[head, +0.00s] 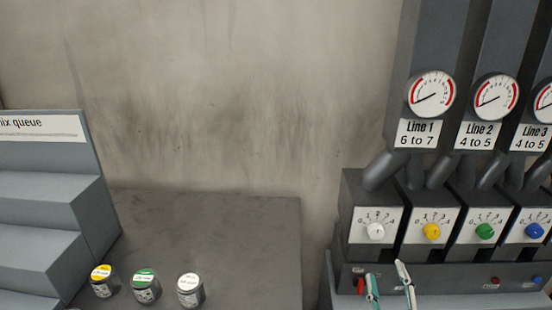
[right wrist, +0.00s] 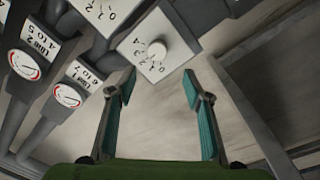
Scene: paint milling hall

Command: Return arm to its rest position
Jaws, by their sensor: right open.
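My right gripper (head: 388,280) is low in the head view, in front of the machine panel and below the white knob (head: 376,231) of Line 1. In the right wrist view its two teal-padded fingers (right wrist: 159,85) stand wide apart with nothing between them. The white knob also shows there (right wrist: 157,50), beyond the fingertips and apart from them. My left gripper is not in view.
The panel has a yellow knob (head: 432,231), a green knob (head: 486,231) and a blue knob (head: 535,231), with gauges (head: 431,94) above. Three jars (head: 145,287) stand on the grey table (head: 240,245) beside the stepped mix queue rack (head: 45,195). The table's right part is clear.

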